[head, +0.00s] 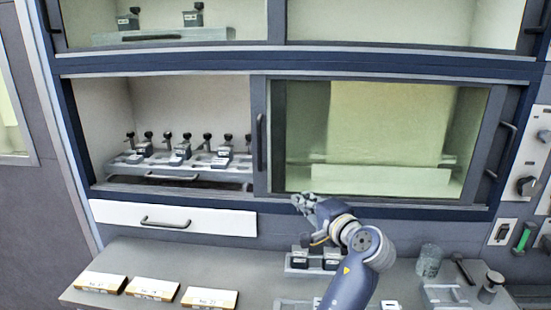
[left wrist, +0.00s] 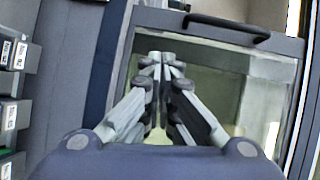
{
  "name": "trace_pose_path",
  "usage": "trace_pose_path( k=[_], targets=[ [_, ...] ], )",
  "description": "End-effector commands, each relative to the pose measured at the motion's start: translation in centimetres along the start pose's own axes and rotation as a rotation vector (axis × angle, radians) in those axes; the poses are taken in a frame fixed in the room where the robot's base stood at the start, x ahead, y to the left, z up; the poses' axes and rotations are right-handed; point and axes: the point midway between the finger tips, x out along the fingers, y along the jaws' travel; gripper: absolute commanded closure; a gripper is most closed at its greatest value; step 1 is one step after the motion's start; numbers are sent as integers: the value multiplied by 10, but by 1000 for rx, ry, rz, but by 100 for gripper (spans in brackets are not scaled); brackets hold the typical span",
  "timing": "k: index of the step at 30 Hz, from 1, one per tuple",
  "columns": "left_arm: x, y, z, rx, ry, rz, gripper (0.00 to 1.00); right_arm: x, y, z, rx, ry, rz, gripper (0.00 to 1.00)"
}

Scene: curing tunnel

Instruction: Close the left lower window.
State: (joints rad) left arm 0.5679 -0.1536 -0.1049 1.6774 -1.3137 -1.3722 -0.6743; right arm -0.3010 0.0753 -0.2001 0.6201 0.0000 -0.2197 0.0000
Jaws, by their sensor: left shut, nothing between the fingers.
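The lower left bay of the cabinet is open, and no glass covers it. The greenish lower sliding window (head: 390,110) stands on the right side, with a dark vertical handle (head: 259,143) on its left frame. I cannot tell whether two panes overlap there. My left gripper (head: 303,202) is at the bottom frame of this window, right of and below the handle. Its fingers are together and empty in the left wrist view (left wrist: 160,62), with glass behind them and a dark bar handle (left wrist: 228,27) beyond. Contact with the window cannot be told.
A rack (head: 200,166) with several black-knobbed clamps stands in the open bay. Below is a white drawer (head: 172,218). The bench (head: 200,258) holds labelled blocks (head: 153,289), small fixtures (head: 298,260) and a grey cylinder (head: 429,260). Switches (head: 525,186) line the right wall.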

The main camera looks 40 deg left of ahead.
Motion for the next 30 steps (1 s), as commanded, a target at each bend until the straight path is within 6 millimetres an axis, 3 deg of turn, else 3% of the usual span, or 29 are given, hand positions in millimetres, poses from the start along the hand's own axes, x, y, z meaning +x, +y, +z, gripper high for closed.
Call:
trace_pose_path(
  k=[1, 3, 7, 13, 25, 30],
  targets=[
    [-2, -23, -8, 17, -13, -42, 100, 0, 0, 0, 0, 0, 0, 100],
    [-5, -45, -14, 41, -31, -87, 100, 0, 0, 0, -1, 1, 0, 100],
    [-8, -66, -18, 67, -51, -131, 100, 0, 1, 0, -1, 1, 1, 100],
    [8, -75, -18, 74, -57, -141, 100, -10, 2, -1, -2, 0, 2, 100],
    [91, -89, -13, 73, -57, -139, 100, -50, 6, -4, -3, 0, 7, 100],
    [106, -90, 4, 72, -56, -138, 100, -64, 7, -6, -3, 0, 7, 100]
  ],
)
